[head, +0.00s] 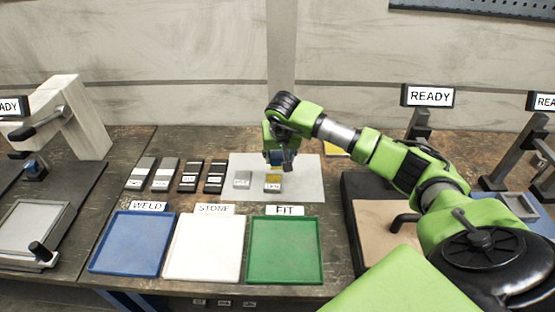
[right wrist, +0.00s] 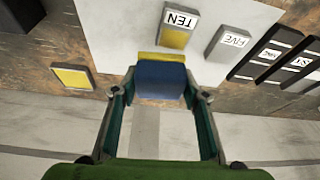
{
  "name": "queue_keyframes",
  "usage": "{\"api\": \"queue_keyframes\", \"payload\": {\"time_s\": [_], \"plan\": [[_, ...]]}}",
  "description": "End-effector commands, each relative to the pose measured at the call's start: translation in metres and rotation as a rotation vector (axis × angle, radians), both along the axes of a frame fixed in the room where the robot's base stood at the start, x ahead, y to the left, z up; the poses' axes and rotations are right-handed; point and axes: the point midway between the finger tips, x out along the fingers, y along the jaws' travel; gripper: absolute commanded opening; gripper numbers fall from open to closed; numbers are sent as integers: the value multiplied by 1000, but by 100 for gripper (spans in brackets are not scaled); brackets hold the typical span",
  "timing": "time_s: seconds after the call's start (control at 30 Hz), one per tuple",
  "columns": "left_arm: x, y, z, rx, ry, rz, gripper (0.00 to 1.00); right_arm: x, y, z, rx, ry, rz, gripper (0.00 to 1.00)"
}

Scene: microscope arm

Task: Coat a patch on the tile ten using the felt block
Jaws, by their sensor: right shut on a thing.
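My right gripper (head: 279,163) is shut on a felt block, blue with a yellow working end; the block (right wrist: 161,80) shows between the fingers in the right wrist view. Tile ten (head: 272,188) lies on the pale mat (head: 307,183), just in front of the gripper. In the right wrist view tile ten (right wrist: 181,21) carries a yellow patch on the half nearer the block. The block is close to that yellow half; I cannot tell if they touch. A yellow pad (head: 335,149) lies behind the mat, partly hidden by my right arm. My left gripper is not in view.
Tile five (head: 242,180) lies left of tile ten. Several grey and black tiles (head: 189,174) stand in a row further left. Blue (head: 97,257), white (head: 170,265) and green (head: 252,268) trays line the front. Stands with READY signs (head: 428,96) flank the bench.

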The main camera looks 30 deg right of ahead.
Motion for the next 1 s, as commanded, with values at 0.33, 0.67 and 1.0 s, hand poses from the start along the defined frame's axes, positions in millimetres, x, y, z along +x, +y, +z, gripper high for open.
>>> {"api": "queue_keyframes", "payload": {"time_s": [0.33, 0.67, 1.0], "plan": [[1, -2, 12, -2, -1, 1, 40, -3, -4, 19, 0, 1, -8, 21], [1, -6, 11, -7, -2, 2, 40, -2, -4, 19, 1, 0, -7, 21], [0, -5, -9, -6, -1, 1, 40, -12, 17, 21, 18, -7, 46, 21]]}}
